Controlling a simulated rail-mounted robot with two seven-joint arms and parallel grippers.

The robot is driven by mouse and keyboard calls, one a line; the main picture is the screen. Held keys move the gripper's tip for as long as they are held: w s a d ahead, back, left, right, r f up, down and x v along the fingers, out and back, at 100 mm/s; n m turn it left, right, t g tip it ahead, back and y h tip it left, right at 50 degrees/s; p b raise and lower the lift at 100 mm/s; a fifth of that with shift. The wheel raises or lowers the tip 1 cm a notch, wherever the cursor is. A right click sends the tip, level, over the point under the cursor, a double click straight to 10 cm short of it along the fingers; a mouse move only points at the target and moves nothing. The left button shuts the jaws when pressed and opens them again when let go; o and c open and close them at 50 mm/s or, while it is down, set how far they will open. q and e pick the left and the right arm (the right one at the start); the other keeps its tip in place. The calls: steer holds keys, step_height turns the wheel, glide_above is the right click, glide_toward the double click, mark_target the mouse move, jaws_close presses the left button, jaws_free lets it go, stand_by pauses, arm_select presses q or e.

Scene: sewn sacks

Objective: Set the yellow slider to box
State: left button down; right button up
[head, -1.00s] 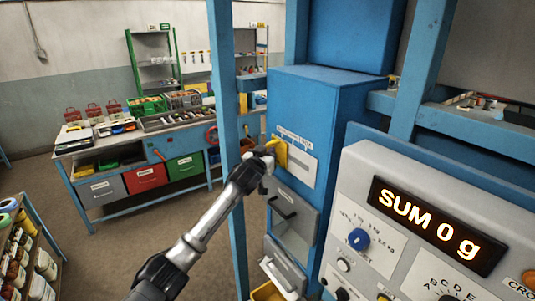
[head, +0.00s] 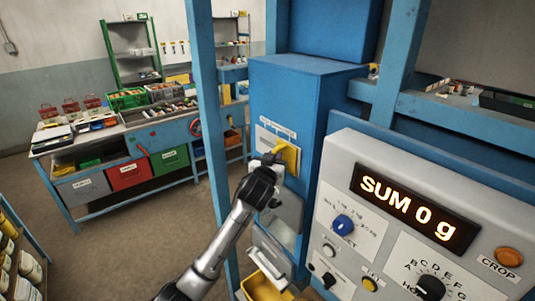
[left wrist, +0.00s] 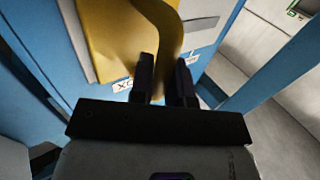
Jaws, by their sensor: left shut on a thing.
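The yellow slider (head: 288,157) is at the right end of the white label plate (head: 263,140) on the front of the blue cabinet (head: 300,95). My left gripper (head: 275,159) is shut on it. In the left wrist view the slider (left wrist: 115,40) is a large yellow plate between and above the dark fingers (left wrist: 165,78). A small label (left wrist: 123,84) beside it shows part of an upside-down word that looks like "OX". The rest of that word is hidden. My right gripper is not in view.
A grey control panel (head: 400,265) with a lit "SUM 0 g" display (head: 416,207) stands close on the right. A yellow bin (head: 262,287) is below the cabinet. A blue post (head: 208,130) is left of the cabinet. A workbench (head: 125,140) stands further back.

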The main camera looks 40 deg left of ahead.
arm_select(q)
steer(key=shift+d+r, duration=0.15)
steer(key=shift+d, duration=0.1)
steer(key=c, duration=1.1)
jaws_free()
steer(key=shift+d, duration=0.1)
steer(key=b+v, duration=0.3)
steer(key=v, duration=1)
steer(key=shift+s, duration=0.4)
